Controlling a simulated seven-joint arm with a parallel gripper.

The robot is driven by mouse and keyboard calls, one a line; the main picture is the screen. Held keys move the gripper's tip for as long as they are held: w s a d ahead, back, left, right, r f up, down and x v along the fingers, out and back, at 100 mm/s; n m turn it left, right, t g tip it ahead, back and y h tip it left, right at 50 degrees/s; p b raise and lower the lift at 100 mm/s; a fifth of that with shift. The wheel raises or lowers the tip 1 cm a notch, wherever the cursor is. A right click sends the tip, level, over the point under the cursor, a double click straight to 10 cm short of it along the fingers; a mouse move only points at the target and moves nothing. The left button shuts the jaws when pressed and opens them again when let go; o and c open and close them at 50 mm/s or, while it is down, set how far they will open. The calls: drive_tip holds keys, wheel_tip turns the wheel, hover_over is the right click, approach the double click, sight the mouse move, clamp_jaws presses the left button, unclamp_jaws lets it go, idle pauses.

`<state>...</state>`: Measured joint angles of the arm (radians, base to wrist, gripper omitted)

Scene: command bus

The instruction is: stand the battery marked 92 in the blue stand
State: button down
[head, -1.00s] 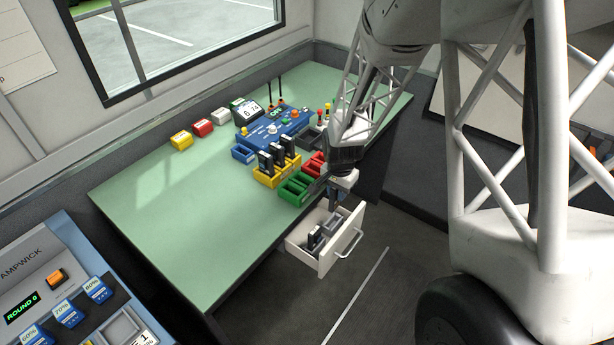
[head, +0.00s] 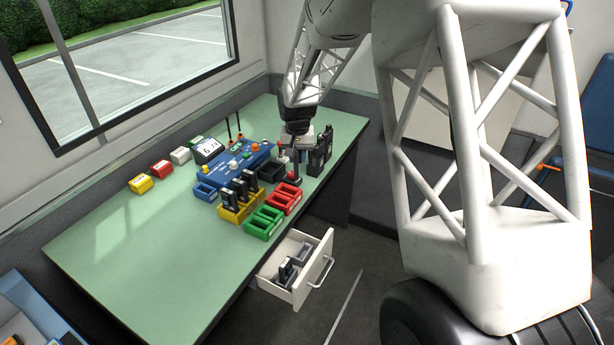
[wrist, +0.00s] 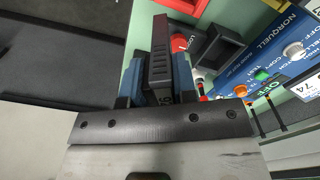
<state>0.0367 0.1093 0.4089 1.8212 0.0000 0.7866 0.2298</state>
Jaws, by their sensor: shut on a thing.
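My gripper (head: 297,160) is over the right part of the table in the head view, next to the blue console. In the wrist view its blue fingers (wrist: 158,82) are shut on a black battery (wrist: 160,50). The battery also shows dark below the gripper in the head view (head: 296,172). The small blue stand (head: 204,193) is on the table left of the yellow stand and looks empty. It is not in the wrist view.
The yellow stand (head: 229,215) holds several black batteries. The green stand (head: 260,227) and red stand (head: 284,204) look empty. A dark stand (head: 271,172) is by the blue console (head: 233,172). Tall black items (head: 321,155) stand at right. The drawer (head: 293,289) is open.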

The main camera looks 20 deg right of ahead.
drive_tip(key=w+a+r+n, duration=0.2)
drive_tip(key=w+a+n, duration=0.25)
drive_tip(key=a, duration=0.65)
drive_tip(key=w+a+r+n, duration=0.2)
drive_tip(key=w+a+n, duration=0.25)
drive_tip(key=a, duration=0.65)
drive_tip(key=s+a+f+n, duration=0.2)
drive_tip(key=a+n, duration=0.1)
drive_tip(key=a, duration=0.5)
drive_tip(key=shift+s, duration=0.3)
drive_tip(key=shift+f, duration=0.1)
drive_tip(key=shift+f, duration=0.15)
drive_tip(key=shift+f, duration=2.05)
drive_tip(key=shift+f, duration=2.05)
drive_tip(key=c, duration=0.5)
unclamp_jaws()
